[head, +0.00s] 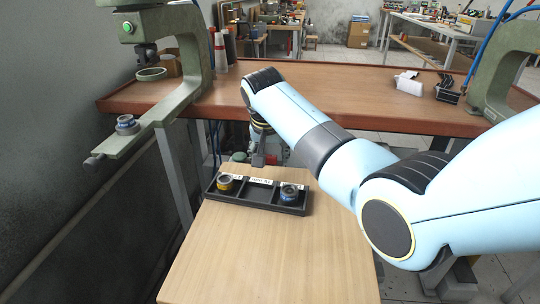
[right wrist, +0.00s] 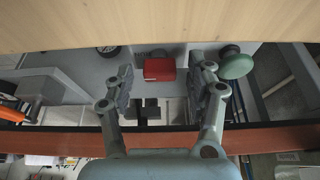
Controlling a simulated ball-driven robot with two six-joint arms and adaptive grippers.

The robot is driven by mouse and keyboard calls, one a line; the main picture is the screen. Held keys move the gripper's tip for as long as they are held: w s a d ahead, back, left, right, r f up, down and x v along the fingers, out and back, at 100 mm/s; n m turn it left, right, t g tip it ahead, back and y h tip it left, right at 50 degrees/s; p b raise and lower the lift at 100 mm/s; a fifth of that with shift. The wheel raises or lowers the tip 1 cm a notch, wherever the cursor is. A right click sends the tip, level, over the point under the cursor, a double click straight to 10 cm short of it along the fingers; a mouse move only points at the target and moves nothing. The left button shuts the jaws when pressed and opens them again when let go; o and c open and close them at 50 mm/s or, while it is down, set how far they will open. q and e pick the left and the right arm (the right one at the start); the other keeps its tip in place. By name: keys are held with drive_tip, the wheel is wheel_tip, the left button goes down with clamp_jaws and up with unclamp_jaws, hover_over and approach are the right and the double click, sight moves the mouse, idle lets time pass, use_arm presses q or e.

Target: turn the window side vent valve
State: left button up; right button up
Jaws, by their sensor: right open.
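A red block-like handle (right wrist: 159,69) shows in the right wrist view, on a grey unit labelled at its top edge. A green round knob (right wrist: 236,65) is to its right in that view; I cannot tell which of them belongs to the window side vent valve. My right gripper (right wrist: 166,72) is open, its two fingers on either side of the red handle in the picture, with gaps on both sides. In the head view the right gripper (head: 258,159) points down behind the small wooden table, and my arm hides much of the unit. My left gripper is not in view.
A black tray (head: 232,197) with a yellow and a blue ringed part lies on the small wooden table (head: 270,262). Green presses (head: 180,50) stand at both ends of the brown bench (head: 345,95). The bench edge is close to my right gripper.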

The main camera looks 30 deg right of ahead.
drive_tip(key=c, duration=1.1)
drive_tip(key=shift+c, duration=0.2)
drive_tip(key=shift+r, duration=0.1)
